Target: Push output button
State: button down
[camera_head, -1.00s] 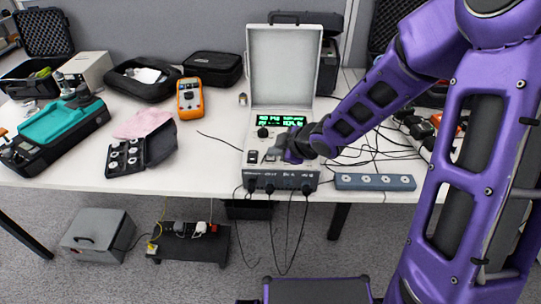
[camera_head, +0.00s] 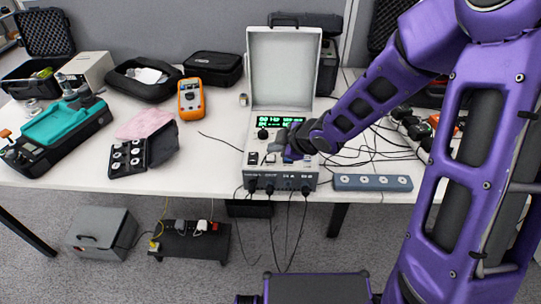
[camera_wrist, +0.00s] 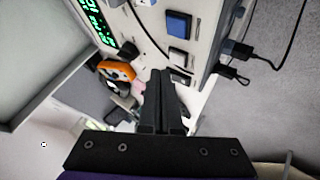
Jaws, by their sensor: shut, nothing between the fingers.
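The calibration unit (camera_head: 253,177) is a light grey case with its lid (camera_head: 283,65) raised and a lit green display (camera_head: 282,122). I cannot read which one is the output button. My gripper (camera_wrist: 160,73) is shut and empty, its fingertips near the dark switch and over the panel. I cannot tell whether they touch it. In the head view my gripper (camera_head: 274,148) hides part of the panel.
Black cables plug into the unit's front and hang over the table edge. A grey-blue socket strip (camera_head: 372,183) lies to the right among loose cables. An orange multimeter (camera_head: 191,99) and a black weight case (camera_head: 160,150) stand left. The table between them and the unit is mostly clear.

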aim_at(274, 159)
jog(key=shift+r+p, duration=2.1)
jog(key=shift+r, duration=0.25)
jog(key=shift+f, duration=0.1)
